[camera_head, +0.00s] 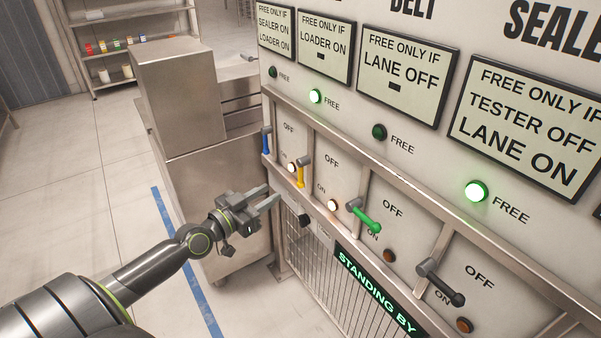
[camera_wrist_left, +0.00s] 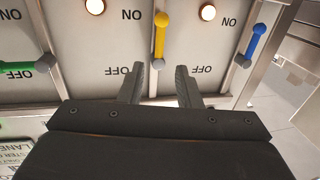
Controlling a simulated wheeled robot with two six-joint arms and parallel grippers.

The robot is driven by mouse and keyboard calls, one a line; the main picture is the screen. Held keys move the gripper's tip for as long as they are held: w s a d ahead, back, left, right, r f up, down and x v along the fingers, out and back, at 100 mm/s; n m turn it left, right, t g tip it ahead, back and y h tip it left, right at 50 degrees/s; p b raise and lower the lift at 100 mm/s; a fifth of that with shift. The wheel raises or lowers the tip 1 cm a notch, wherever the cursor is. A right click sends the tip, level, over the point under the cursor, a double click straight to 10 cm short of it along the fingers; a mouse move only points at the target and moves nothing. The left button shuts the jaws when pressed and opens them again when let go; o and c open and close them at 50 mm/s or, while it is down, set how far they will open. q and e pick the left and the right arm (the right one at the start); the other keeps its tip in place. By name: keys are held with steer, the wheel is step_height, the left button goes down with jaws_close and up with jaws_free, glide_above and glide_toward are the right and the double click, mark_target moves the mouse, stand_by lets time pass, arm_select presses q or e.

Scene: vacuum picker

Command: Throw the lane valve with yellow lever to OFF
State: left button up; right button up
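The yellow lever (camera_head: 301,174) hangs down from its grey pivot on the panel, toward the ON side, in the head view. In the left wrist view, which shows the panel upside down, the yellow lever (camera_wrist_left: 160,34) points up toward the ON marks, away from OFF. My left gripper (camera_head: 272,197) is in front of the panel, left of and a little below the lever in the head view. Its two fingers (camera_wrist_left: 162,88) are apart with nothing between them, and the lever's pivot shows just beyond their tips. I see no contact. My right gripper is not in view.
A blue lever (camera_head: 266,142), a green lever (camera_head: 364,216) and a black lever (camera_head: 441,282) flank it. A FREE lamp (camera_head: 316,96) above the yellow lever's area glows green. The panel rail (camera_head: 407,182) and a metal cabinet (camera_head: 180,95) are close by. Floor at left is clear.

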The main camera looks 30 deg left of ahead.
mark_target(299, 175)
arm_select(q)
steer(key=w, duration=0.4)
steer(key=w+d, duration=0.1)
steer(key=w, duration=0.3)
steer(key=w+d+p, duration=0.1)
steer(key=w, duration=0.3)
steer(key=shift+d, duration=0.2)
jaws_close()
